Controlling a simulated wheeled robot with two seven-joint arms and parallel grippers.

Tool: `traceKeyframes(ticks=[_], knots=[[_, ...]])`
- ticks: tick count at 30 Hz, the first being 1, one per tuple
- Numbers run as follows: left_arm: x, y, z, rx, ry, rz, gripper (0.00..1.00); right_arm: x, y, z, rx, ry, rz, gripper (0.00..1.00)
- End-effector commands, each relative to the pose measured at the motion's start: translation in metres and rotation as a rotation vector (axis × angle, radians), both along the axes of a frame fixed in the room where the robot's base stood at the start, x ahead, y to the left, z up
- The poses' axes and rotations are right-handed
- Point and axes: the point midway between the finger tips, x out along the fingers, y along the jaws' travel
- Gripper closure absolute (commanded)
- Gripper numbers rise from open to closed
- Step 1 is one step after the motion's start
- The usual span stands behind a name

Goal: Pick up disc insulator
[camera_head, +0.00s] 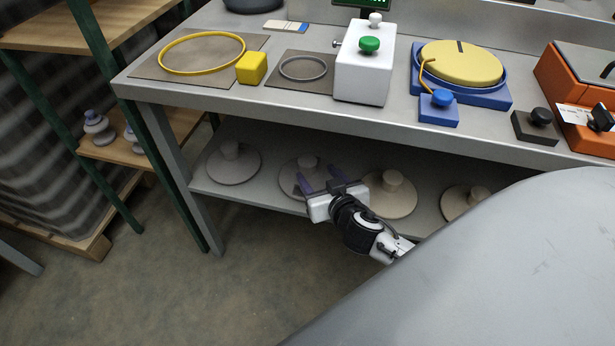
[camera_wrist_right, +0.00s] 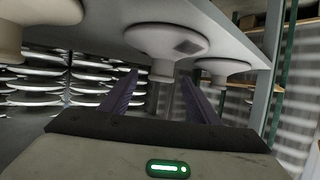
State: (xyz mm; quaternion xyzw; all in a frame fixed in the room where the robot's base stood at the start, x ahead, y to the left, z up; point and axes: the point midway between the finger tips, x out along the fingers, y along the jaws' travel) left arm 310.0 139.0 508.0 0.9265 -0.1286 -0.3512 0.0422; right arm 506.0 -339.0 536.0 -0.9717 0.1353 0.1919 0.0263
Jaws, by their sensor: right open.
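Several disc insulators, round plates with a raised knob, stand on the lower shelf of the bench. One grey-beige disc insulator (camera_head: 293,185) is partly hidden by my right gripper (camera_head: 318,176). Its two purple fingers are open and reach toward this disc's knob. In the right wrist view the picture is upside down, and a disc insulator (camera_wrist_right: 166,40) shows its knob between the spread fingertips (camera_wrist_right: 160,76). I cannot tell whether they touch it. A disc insulator (camera_head: 233,165) is to the left, and others (camera_head: 389,200) (camera_head: 462,203) are to the right. My left gripper is not visible.
The bench top (camera_head: 225,100) overhangs the lower shelf (camera_head: 270,197) closely. It carries a yellow ring (camera_head: 165,68), a white box (camera_head: 363,75), a blue fixture (camera_head: 470,95) and an orange box (camera_head: 570,95). A rack (camera_head: 95,75) stands left. The floor (camera_head: 240,290) in front is clear.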

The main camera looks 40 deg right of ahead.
Motion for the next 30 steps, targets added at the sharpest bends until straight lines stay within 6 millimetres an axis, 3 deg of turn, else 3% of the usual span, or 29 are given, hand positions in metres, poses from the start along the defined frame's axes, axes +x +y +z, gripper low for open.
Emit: traceKeyframes(ticks=[17, 26, 30], knots=[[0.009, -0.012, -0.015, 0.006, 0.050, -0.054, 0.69, 0.062, -0.013, -0.027, 0.000, 0.001, 0.001, 0.44], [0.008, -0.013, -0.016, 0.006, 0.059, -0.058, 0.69, 0.067, -0.014, -0.028, 0.002, 0.004, 0.002, 0.44], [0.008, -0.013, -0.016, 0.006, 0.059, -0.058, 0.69, 0.067, -0.014, -0.028, 0.002, 0.004, 0.002, 0.65]])
